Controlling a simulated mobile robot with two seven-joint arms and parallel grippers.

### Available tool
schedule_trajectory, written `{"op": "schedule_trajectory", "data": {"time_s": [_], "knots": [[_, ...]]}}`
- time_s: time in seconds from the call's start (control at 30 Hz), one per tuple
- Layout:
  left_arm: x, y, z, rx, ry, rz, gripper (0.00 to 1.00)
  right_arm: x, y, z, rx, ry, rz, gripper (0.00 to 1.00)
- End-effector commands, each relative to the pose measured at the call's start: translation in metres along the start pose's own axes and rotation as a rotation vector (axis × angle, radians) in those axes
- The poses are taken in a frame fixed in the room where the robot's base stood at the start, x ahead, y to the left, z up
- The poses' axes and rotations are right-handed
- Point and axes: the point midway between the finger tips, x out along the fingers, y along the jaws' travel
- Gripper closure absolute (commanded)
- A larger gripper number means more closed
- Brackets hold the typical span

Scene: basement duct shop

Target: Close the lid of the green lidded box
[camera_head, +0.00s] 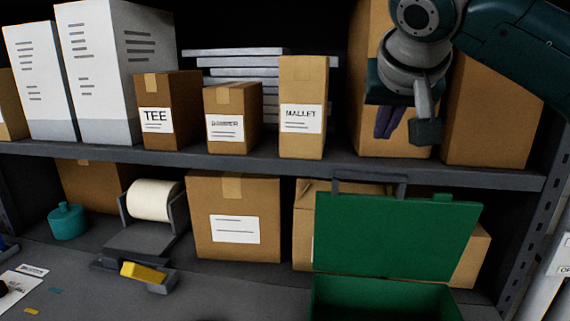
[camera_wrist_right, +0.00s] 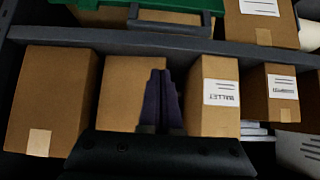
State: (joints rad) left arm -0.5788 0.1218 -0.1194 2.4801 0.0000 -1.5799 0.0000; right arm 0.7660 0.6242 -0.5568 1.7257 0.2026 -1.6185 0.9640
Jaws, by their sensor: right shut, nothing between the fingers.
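The green lidded box (camera_head: 385,299) stands at the front right of the bench, at the bottom edge of the head view. Its green lid (camera_head: 396,235) is open and stands upright behind the body, with a dark handle (camera_head: 370,178) along its top edge. My right gripper (camera_head: 388,122) is above the lid, in front of the upper shelf, with its purple fingers shut and empty, apart from the lid. The right wrist view shows the shut fingers (camera_wrist_right: 163,100) and part of the green lid (camera_wrist_right: 200,5) at the top. My left gripper is not in view.
The upper shelf (camera_head: 240,162) holds cartons, including the MALLET box (camera_head: 303,110), and white binders. Below it are a tape dispenser (camera_head: 150,205), a teal container (camera_head: 68,221) and a large carton (camera_head: 235,215).

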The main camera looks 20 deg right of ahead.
Motion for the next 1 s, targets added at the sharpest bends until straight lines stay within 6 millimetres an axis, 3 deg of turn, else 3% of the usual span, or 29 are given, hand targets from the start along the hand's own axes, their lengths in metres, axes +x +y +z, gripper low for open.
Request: {"op": "schedule_trajectory", "data": {"time_s": [0.3,0.6,0.8,1.0], "knots": [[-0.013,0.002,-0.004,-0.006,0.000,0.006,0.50,0.052,0.000,-0.001,0.000,-0.003,0.003,1.00],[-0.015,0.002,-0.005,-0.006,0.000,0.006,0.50,0.085,0.000,0.001,-0.002,-0.001,0.000,1.00],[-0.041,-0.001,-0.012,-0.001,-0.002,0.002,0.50,0.066,0.000,0.017,-0.007,-0.001,-0.003,1.00],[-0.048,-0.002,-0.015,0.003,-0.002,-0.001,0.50,0.059,0.000,0.029,-0.004,0.000,-0.001,1.00]]}}
